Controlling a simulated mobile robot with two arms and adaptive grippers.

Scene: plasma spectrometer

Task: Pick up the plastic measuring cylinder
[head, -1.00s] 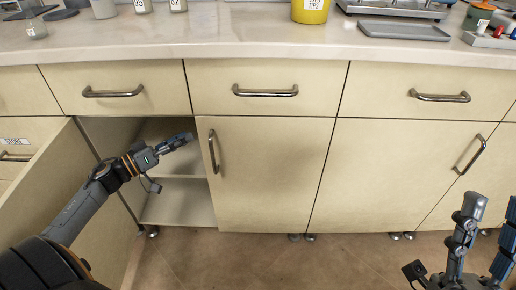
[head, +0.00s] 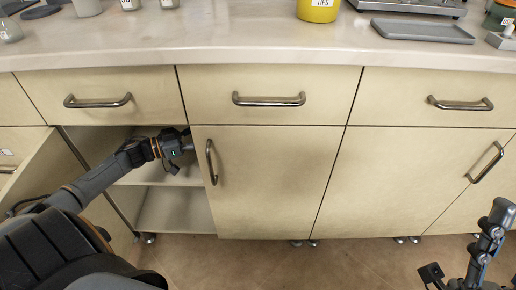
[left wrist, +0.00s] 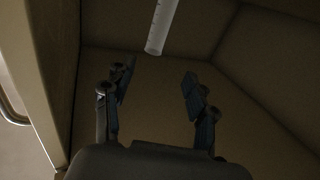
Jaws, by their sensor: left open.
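The plastic measuring cylinder (left wrist: 161,27) shows in the left wrist view as a pale translucent tube with graduation marks, cut off by the top edge of the picture. It is inside the dim cabinet. My left gripper (left wrist: 155,80) is open and empty, and the tube's near end lies just beyond and between its fingertips, apart from them. In the head view my left gripper (head: 180,142) reaches into the open cabinet, its fingers partly hidden behind the cabinet front. The cylinder is not visible there. My right arm is at the lower right, with its fingertips not clearly shown.
The cabinet door (head: 42,180) stands open on the left. A cabinet shelf (head: 160,176) lies below my left gripper. A closed door (head: 265,185) borders the opening on the right. The countertop (head: 250,40) above holds a yellow container (head: 318,10) and a grey tray (head: 422,31).

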